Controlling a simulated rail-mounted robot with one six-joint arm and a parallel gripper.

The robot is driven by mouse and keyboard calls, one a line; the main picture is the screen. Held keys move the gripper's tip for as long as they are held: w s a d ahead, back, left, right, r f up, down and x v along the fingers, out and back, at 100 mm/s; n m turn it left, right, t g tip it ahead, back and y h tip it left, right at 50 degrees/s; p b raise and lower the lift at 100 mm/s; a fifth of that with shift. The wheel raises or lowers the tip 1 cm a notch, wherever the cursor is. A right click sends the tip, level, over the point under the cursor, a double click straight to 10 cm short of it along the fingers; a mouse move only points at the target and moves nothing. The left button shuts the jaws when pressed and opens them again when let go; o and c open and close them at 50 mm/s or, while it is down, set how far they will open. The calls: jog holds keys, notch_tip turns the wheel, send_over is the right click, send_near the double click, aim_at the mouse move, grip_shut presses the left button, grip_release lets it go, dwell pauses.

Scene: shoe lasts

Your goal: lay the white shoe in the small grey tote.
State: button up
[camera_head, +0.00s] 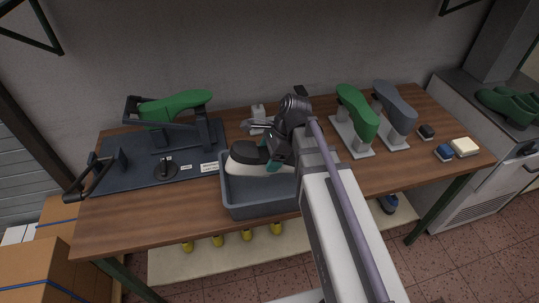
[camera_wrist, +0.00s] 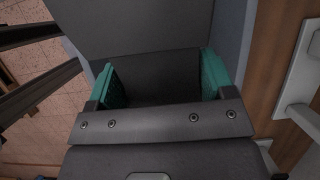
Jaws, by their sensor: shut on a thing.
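The white shoe (camera_head: 240,166) has a black upper part and lies roughly level at the back left of the small grey tote (camera_head: 262,211). My gripper (camera_head: 270,155) is shut on the shoe's right end, with a teal pad showing beside it. In the wrist view my gripper (camera_wrist: 162,84) has its two teal pads apart, with a dark surface between them. I cannot tell whether the shoe touches the tote's floor or hangs just above it. My arm hides the tote's right side.
A dark mat (camera_head: 140,170) with a green last (camera_head: 176,104) in a black stand is at the left. A green last (camera_head: 357,112) and a grey last (camera_head: 396,104) stand on white bases at the right. Small blocks (camera_head: 465,146) lie near the right end.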

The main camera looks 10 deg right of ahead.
jog(key=o, duration=1.2)
jog(key=shift+r, duration=0.1)
jog(key=p+v, duration=1)
jog(key=shift+d+r, duration=0.15)
jog(key=shift+r, duration=0.15)
